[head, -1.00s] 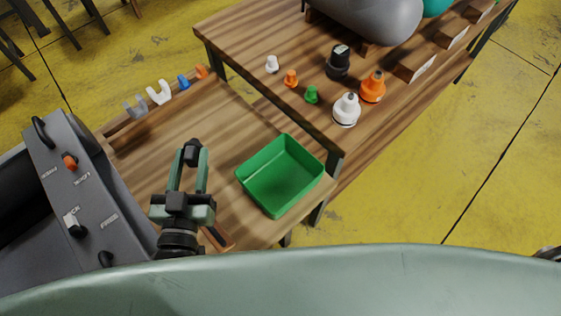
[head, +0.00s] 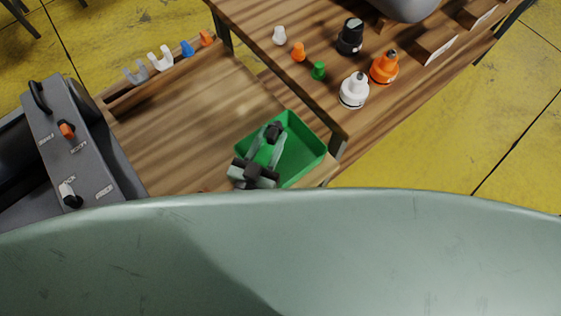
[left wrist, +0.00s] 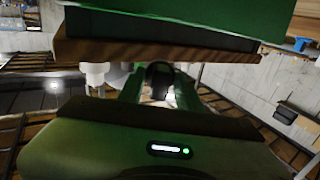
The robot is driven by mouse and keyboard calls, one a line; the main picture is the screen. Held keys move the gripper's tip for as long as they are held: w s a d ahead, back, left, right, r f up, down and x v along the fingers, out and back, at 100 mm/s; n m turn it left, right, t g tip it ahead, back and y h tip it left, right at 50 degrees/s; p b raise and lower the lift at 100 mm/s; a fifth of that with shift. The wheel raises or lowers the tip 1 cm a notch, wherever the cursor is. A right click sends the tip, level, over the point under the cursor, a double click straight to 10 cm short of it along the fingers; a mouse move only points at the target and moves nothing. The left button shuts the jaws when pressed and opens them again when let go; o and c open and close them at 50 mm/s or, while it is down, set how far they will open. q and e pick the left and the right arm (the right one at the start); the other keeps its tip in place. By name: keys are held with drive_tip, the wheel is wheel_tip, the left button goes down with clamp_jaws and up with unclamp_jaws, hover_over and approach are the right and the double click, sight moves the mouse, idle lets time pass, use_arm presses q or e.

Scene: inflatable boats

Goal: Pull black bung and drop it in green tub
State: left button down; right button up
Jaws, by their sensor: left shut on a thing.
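My left gripper (head: 271,135) is shut on the black bung (head: 274,131) and holds it at the fingertips. In the head view, gripper and bung overlap the left part of the green tub (head: 308,158), which stands on the wooden bench; I cannot tell their height from that view. The left wrist view shows the dark bung (left wrist: 159,76) between the fingers, with the green tub (left wrist: 170,12) nearby at the top. My right gripper is not in view.
Several valves, including a white one (head: 354,90), stand on the other table.

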use_arm(q)
drive_tip(key=shift+f+b, duration=0.4)
drive_tip(key=shift+f, duration=0.4)
drive_tip(key=c, duration=0.9)
unclamp_jaws()
drive_tip(key=v, duration=0.8)
